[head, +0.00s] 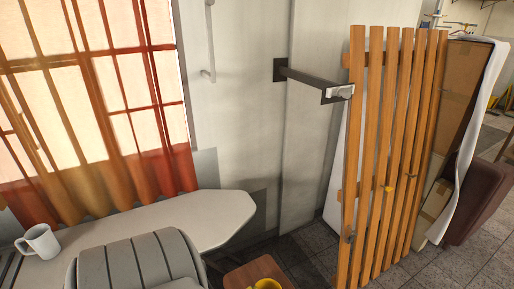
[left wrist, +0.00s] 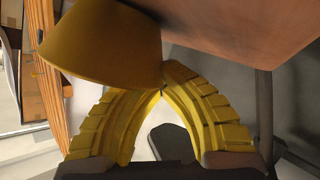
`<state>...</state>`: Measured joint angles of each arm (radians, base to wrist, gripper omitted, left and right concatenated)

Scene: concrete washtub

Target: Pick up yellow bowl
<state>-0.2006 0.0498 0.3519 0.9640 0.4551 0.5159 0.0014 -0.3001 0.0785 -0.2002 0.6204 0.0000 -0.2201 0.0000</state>
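The yellow bowl (left wrist: 100,40) fills the upper left of the left wrist view, close to the camera, next to a brown wooden top (left wrist: 235,25). My left gripper (left wrist: 163,88) has ribbed yellow fingers that arch together and meet at the bowl's lower right edge. One fingertip is partly hidden by the bowl, and the fingers look shut on its rim. In the head view a yellow shape (head: 268,284) shows at the bottom edge over the wooden top (head: 255,271), mostly cut off. My right gripper is in neither view.
An ironing board (head: 195,213) with a white mug (head: 39,242) stands left of the wooden top. A grey ribbed object (head: 135,265) is at lower left. A wooden slatted panel (head: 385,160) stands at right. Tiled floor (head: 310,265) lies between.

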